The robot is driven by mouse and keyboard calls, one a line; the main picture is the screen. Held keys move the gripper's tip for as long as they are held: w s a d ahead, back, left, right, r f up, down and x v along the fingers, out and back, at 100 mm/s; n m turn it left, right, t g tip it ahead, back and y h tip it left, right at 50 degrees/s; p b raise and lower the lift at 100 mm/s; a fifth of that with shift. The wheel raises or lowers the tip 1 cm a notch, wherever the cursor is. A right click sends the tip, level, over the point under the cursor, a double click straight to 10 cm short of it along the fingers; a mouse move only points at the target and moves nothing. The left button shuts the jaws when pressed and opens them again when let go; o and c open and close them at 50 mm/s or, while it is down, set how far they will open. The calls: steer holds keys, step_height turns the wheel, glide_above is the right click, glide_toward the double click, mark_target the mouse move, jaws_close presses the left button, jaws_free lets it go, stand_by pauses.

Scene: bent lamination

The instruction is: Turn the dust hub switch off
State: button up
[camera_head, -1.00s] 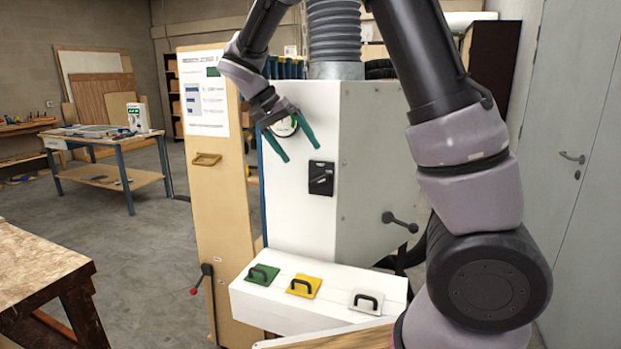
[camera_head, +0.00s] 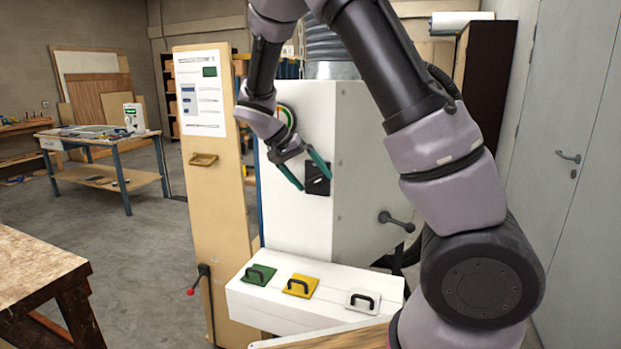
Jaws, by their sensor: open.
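The dust hub (camera_head: 300,225) is a tall white cabinet with a grey hose on top. Its black rotary switch (camera_head: 318,186) sits on the front face, partly hidden by my gripper. My gripper (camera_head: 314,182) is open, with its two green fingers pointing down and right at the switch. One finger is at the switch's left edge and the other passes in front of its upper part. I cannot tell whether they touch it, and the switch's setting is hard to make out. A round gauge (camera_head: 287,117) above it is partly hidden by the gripper's wrist.
A white ledge (camera_head: 245,297) below holds green (camera_head: 259,274), yellow (camera_head: 300,286) and white (camera_head: 362,301) handled plates. A black lever (camera_head: 396,221) is on the cabinet's side. A wooden panel (camera_head: 215,240) with a red-knobbed lever (camera_head: 199,281) stands left.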

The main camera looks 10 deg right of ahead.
steer(key=c, duration=1.4)
steer(key=shift+o, duration=0.3)
steer(key=shift+h, duration=0.3)
steer(key=h, duration=0.1)
steer(key=g+h, duration=0.1)
steer(key=n+g+h, duration=0.1)
steer(key=shift+w+a+f+h, duration=0.2)
steer(key=shift+a+f+h, duration=0.1)
steer(key=shift+f+h, duration=0.1)
steer(key=h, duration=0.1)
steer(key=n+g+h, duration=0.1)
steer(key=h, duration=0.1)
steer(key=shift+a+f, duration=0.1)
steer(key=shift+f, duration=0.1)
steer(key=shift+f+n+g+h, duration=0.15)
steer(key=shift+n+g+h, duration=0.45)
steer(key=shift+h, duration=0.7)
